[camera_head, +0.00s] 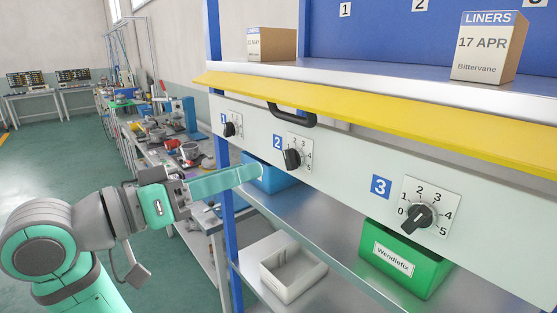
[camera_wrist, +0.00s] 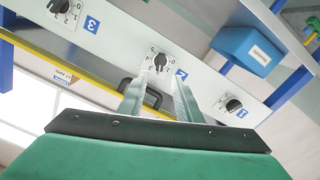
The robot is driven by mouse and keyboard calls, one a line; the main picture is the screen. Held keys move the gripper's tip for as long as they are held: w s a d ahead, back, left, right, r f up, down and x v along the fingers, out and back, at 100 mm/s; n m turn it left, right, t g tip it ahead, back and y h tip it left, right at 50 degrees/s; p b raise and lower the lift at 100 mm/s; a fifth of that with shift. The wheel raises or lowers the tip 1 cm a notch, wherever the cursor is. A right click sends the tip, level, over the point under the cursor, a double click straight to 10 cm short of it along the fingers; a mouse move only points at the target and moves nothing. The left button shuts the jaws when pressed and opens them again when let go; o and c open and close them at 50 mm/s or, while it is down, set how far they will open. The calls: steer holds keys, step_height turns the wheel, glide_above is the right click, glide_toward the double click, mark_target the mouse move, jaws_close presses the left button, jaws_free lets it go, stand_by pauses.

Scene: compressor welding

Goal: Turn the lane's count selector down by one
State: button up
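Three black selector knobs sit on white dial plates along a pale panel. Selector 1 (camera_head: 230,129) is at the left, selector 2 (camera_head: 293,159) is in the middle, and selector 3 (camera_head: 420,217) is at the right, with numbers 0 to 5 around it. Selector 2's exact setting is too small to read.
A yellow edge strip (camera_head: 385,107) and black handle (camera_head: 292,114) overhang the panel. A LINERS box (camera_head: 487,48) stands on the upper shelf. Below are a blue bin (camera_head: 272,181), a green Wendlefix bin (camera_head: 405,262) and a white tray (camera_head: 291,271). A blue post (camera_head: 226,190) stands near my gripper.

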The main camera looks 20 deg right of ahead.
mark_target(285, 158)
steer(key=x, duration=0.9)
jaws_close()
